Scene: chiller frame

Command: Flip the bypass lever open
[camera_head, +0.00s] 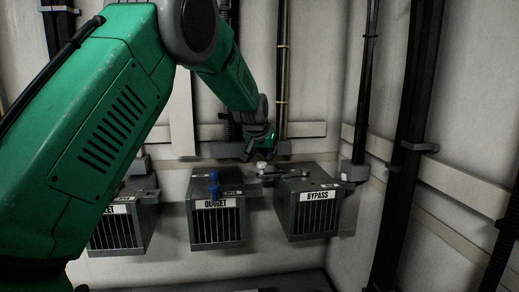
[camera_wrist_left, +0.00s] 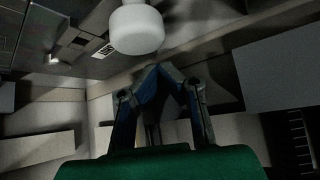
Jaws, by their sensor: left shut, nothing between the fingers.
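The bypass box (camera_head: 314,226), grey with a slatted front and a "BYPASS" label, hangs at the right of the row in the head view. A grey lever (camera_head: 287,174) lies across its top and points left, with a white knob (camera_head: 262,167) at its end. In the left wrist view the white knob (camera_wrist_left: 137,30) is large at the top, just beyond the fingertips. My left gripper (camera_head: 262,152) is just above and behind the knob. Its fingers (camera_wrist_left: 158,70) meet at the tips and hold nothing. I cannot tell if they touch the knob. My right gripper is out of view.
The outlet box (camera_head: 217,224) with a blue handle (camera_head: 214,183) stands left of the bypass box. Another box (camera_head: 121,228) is partly hidden behind my left arm. Dark vertical pipes (camera_head: 408,130) run along the right wall. Space in front of the boxes is clear.

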